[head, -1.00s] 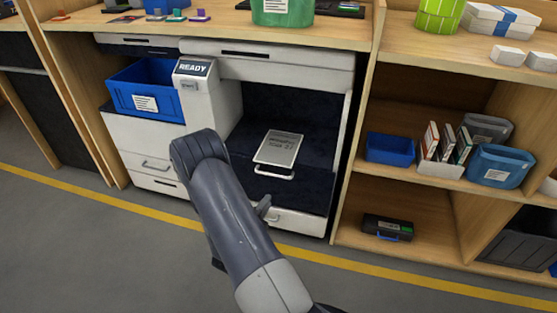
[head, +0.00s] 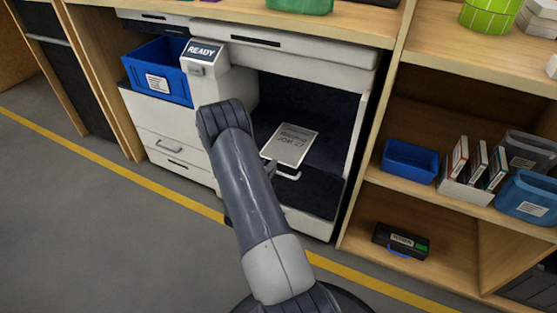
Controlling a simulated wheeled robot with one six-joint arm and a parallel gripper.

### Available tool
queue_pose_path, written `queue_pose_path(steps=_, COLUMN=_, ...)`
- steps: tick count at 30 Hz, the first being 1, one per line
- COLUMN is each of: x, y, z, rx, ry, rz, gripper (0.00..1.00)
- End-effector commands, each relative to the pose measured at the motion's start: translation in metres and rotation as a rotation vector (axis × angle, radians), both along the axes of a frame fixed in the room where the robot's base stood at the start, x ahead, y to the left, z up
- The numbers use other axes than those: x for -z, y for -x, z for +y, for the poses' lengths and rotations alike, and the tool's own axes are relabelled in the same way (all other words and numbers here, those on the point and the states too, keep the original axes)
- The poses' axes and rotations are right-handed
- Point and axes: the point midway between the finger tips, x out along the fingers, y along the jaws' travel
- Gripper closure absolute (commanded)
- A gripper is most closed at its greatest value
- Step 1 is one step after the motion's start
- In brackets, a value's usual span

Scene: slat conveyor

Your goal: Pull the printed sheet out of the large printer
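The large printer (head: 305,55) is white with a wide dark opening and a panel reading READY (head: 203,52). The printed sheet (head: 290,145), pale grey with dark print, lies in the dark bay. A small white handle-like bar (head: 289,176) shows at its front edge. My gripper (head: 270,168) is mostly hidden behind my own forearm. Only a small grey part of it shows, close to the sheet's near left corner and the left end of the bar. I cannot tell whether it touches either, or whether its fingers are open.
A blue bin (head: 160,72) sits left of the READY panel. To the right, a wooden shelf (head: 470,250) holds a blue tray (head: 409,160), upright boxes, tubs and a black case (head: 401,241). A yellow line (head: 75,143) crosses the clear grey floor.

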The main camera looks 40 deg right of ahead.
Motion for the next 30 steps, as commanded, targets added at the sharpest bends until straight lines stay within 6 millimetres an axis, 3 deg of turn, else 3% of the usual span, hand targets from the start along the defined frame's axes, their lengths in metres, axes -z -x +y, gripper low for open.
queue_pose_path(steps=7, x=0.001, y=-0.008, z=-0.02, rx=0.001, ry=-0.001, rz=0.0, gripper=0.8)
queue_pose_path(steps=19, x=0.0, y=-0.01, z=-0.024, rx=0.0, ry=-0.001, rz=0.0, gripper=0.8)
queue_pose_path(steps=30, x=0.0, y=-0.01, z=-0.024, rx=0.0, ry=-0.001, rz=0.0, gripper=0.96)
